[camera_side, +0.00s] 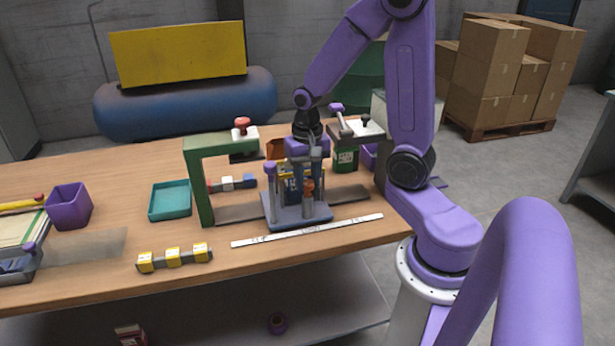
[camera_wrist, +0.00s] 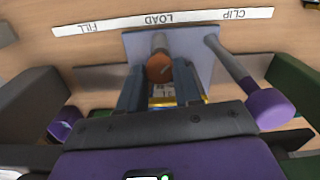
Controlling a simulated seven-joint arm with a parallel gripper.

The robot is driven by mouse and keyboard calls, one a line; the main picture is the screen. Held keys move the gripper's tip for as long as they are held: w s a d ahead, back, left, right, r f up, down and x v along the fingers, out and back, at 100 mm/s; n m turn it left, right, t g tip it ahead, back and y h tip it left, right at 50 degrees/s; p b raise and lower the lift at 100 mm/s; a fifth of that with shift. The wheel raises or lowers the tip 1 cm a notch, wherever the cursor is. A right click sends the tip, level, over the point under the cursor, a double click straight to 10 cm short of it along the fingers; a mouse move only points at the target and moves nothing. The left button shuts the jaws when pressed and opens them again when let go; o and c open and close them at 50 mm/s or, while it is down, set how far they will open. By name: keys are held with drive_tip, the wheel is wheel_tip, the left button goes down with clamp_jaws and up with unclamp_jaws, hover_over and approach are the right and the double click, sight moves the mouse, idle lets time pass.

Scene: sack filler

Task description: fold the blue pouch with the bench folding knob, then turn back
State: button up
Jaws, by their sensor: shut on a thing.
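The blue pouch (camera_side: 291,189) stands in the grey-blue fixture (camera_side: 284,217) on the bench, partly hidden behind posts and my fingers. In the wrist view a yellow-edged part (camera_wrist: 165,102) lies beyond my fingers. The orange folding knob (camera_side: 308,186) sits on a short grey post at the front of the fixture. My gripper (camera_side: 307,178) points down from above, its fingers on either side of that knob. In the wrist view the orange knob (camera_wrist: 159,69) shows between the two fingertips (camera_wrist: 158,72), which are shut on it. Whether the pouch is folded cannot be seen.
A taller purple-topped post (camera_side: 270,170) stands left of my gripper on the fixture. A green frame (camera_side: 200,180) with a red knob is farther left. A white label strip (camera_side: 307,231) lies in front. A teal tray (camera_side: 171,200) and purple bin (camera_side: 69,206) stand left.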

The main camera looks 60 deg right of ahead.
sight(307, 182)
drive_tip(key=n, duration=0.4)
drive_tip(key=shift+n, duration=2.3)
drive_tip(key=o, duration=1)
drive_tip(key=shift+o, duration=0.2)
wheel_tip(307, 182, up, 18)
drive_tip(key=shift+f, duration=0.25)
